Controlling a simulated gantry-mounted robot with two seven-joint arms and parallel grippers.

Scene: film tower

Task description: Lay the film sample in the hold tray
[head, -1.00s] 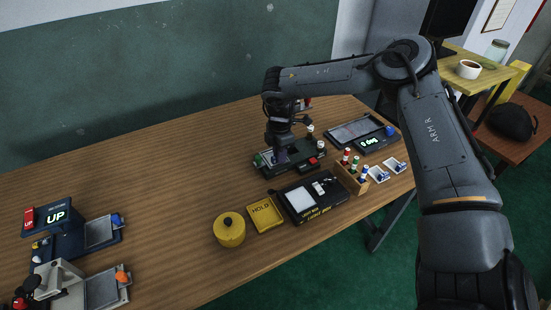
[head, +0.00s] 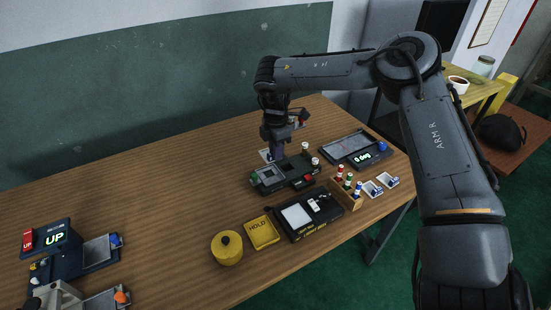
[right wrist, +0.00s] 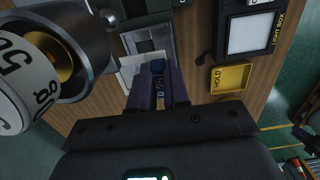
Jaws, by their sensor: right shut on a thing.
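My right gripper (head: 274,152) is shut, just behind the dark tester (head: 285,175) on the table. A small pale sheet (head: 264,155), which looks like the film sample, shows at its fingertips. In the right wrist view the two purple-grey fingers (right wrist: 159,84) close on the pale sheet (right wrist: 128,72), which sticks out to the left. The fingers hide part of it. The yellow hold tray (head: 263,233) lies in front of the tester; its bare floor shows in the right wrist view (right wrist: 231,78).
A vial rack (head: 345,192) and a display device (head: 356,150) are farther right. In the wrist view a large numbered drum (right wrist: 28,80) looms at left.

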